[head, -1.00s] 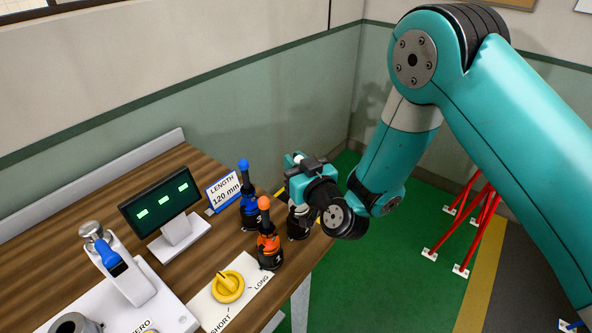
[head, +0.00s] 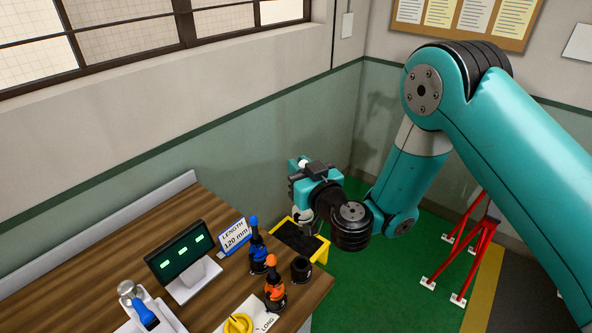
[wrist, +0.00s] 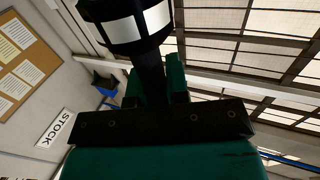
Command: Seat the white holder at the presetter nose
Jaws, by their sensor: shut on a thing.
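My gripper (head: 302,184) is shut on the white holder, raised above the table's right end. The holder's white knob (head: 302,163) shows at the top of the jaws, and its lower body shows just below them. In the wrist view the holder (wrist: 137,26) is a dark body with white bands, its black neck between the green jaws (wrist: 155,84). The presetter (head: 150,312), with its blue lever, is cut off at the bottom left; I cannot make out its nose now.
An empty black socket (head: 301,269) stands at the table's right edge beside the orange holder (head: 274,285) and blue holder (head: 257,247). A display (head: 183,254) and a LENGTH 120 mm sign (head: 234,237) stand behind. A yellow-edged bin (head: 322,251) lies past the table end.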

